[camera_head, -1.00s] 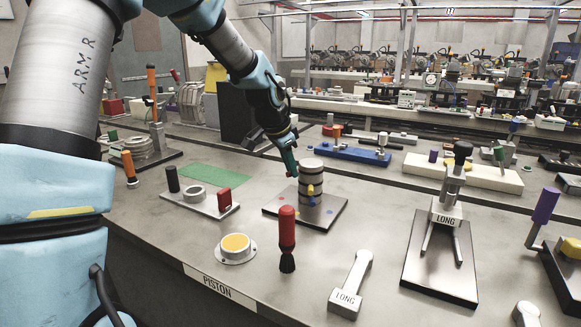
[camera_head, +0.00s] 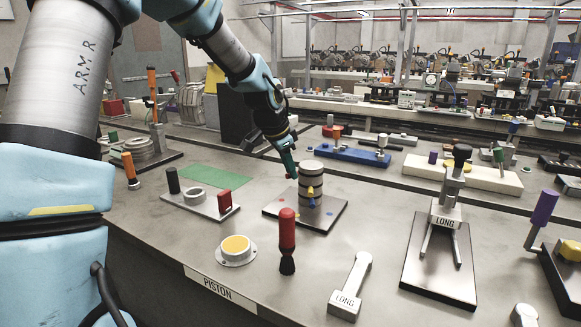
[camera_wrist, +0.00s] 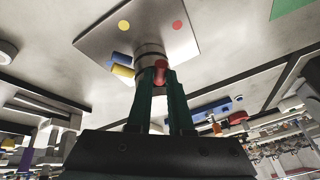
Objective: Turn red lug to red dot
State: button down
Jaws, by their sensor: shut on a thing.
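The grey ringed piston (camera_head: 311,170) stands upright on a square metal plate (camera_head: 325,224). A yellow lug (camera_head: 311,191) and a blue lug (camera_head: 312,203) stick out from its near side in the head view. The red lug (camera_wrist: 158,66) shows in the wrist view between the green fingers of my gripper (camera_wrist: 160,80), which is shut on it. The red dot (camera_wrist: 177,25) and a yellow dot (camera_wrist: 124,26) are on the plate in the wrist view; the red dot lies beyond the lug, slightly right. In the head view my gripper (camera_head: 291,174) is at the piston's left side, hiding the red lug.
A red-handled brush (camera_head: 287,240) stands in front of the plate. A fixture with a red block (camera_head: 224,201) is to the left, and a round yellow-topped piece (camera_head: 236,246) lies front left.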

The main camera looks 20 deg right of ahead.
jog(key=shift+w+d+m+g+h+p, duration=0.15)
jog(key=shift+w+m+g+p, duration=0.4)
jog(key=shift+m+p, duration=0.6)
jog(key=shift+w+m+g+h+p, duration=0.1)
jog(key=shift+w+m+g+p, duration=0.2)
jog(key=shift+w+m+p, duration=0.85)
jog(key=shift+w+d+m+g+h+p, duration=0.2)
jog(key=shift+m+g+p, duration=0.25)
jog(key=shift+m+p, duration=0.75)
jog(key=shift+w+a+p, duration=0.1)
jog(key=shift+a+p, duration=0.05)
jog(key=shift+p, duration=0.15)
jog(key=c, duration=0.8)
grip_release()
jog(key=b+v, duration=0.3)
jog(key=v, duration=0.7)
jog(key=shift+a+r, duration=0.15)
jog(key=shift+r, duration=0.25)
jog(key=shift+f+n, duration=0.1)
jog(key=shift+n, duration=0.2)
